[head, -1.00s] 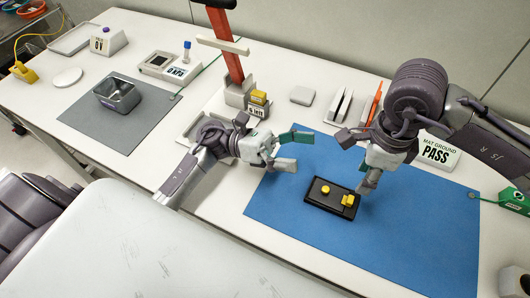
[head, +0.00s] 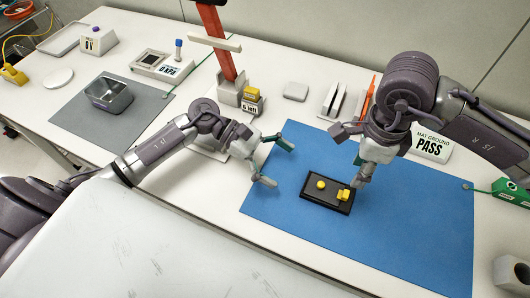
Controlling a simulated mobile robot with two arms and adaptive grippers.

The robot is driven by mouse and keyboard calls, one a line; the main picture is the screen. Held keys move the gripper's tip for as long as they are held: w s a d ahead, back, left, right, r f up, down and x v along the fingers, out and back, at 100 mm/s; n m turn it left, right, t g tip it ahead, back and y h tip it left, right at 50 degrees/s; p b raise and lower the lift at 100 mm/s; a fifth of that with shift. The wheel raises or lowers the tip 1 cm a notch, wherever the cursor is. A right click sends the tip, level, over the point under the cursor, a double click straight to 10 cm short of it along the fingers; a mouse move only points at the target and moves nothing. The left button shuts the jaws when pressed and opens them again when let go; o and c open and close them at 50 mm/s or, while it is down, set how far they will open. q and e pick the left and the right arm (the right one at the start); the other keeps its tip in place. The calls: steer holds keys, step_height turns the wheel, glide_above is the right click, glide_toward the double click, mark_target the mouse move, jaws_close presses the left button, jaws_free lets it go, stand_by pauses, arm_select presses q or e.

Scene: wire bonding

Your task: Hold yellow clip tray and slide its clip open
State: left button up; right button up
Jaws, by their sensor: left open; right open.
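The clip tray (head: 313,198) is a flat black tray on the blue mat, with a round yellow knob (head: 320,185) near its middle and a yellow clip (head: 343,194) at its right end. My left gripper (head: 278,164) is open and empty, to the left of the tray and apart from it, above the mat's left part. My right gripper (head: 350,160) is open, just above and behind the tray's right end. One of its fingers comes close to the yellow clip; I cannot tell if they touch.
The blue mat (head: 400,240) is clear in front and to the right of the tray. Behind stand a red-orange post (head: 218,45), a yellow-topped box (head: 252,101) and a "MAT GROUND PASS" sign (head: 431,146). A metal bin (head: 108,95) sits on a grey mat (head: 75,118) at left.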

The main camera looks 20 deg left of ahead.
mark_target(314, 185)
arm_select(q)
steer(key=x, duration=0.8)
